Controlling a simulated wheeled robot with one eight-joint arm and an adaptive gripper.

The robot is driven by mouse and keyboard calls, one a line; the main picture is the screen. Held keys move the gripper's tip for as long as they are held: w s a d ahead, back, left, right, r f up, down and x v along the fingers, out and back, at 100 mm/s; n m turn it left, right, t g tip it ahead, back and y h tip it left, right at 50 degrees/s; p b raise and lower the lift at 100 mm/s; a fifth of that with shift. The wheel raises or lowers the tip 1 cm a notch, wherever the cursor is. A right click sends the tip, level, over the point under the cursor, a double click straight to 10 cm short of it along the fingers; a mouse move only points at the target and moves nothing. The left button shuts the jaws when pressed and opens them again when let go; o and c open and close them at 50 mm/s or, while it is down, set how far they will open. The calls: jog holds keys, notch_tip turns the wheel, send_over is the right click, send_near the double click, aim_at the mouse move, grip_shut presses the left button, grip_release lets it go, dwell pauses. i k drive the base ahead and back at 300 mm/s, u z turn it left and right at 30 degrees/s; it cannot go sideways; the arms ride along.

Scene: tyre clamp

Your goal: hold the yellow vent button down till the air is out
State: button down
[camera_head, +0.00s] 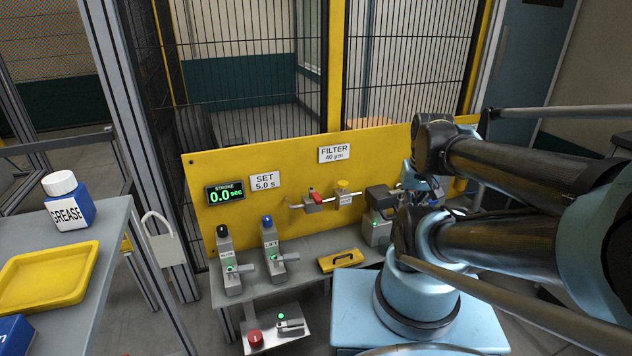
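A yellow knob-like part (342,186), which looks like the vent button, sits on the air line on the yellow panel (260,160). I cannot tell whether it is pressed. A red part (315,197) is on the same line to its left. My arm comes in from the right and ends near the right side of the panel. My gripper (424,188) appears to be there, to the right of the yellow part and apart from it. Arm links hide much of it, so its fingers are unclear.
Two levered valves, one with a black knob (222,232) and one blue-knobbed (267,222), stand on the grey bench. A yellow handled piece (339,261) lies beside them. Left is a table with a yellow tray (88,262) and a grease bottle (69,204). A padlock-like shape (165,255) hangs nearby.

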aim_at(342, 184)
jog(key=u, duration=1.65)
jog(key=k, duration=0.9)
jog(key=z, duration=1.35)
jog(key=i, duration=1.05)
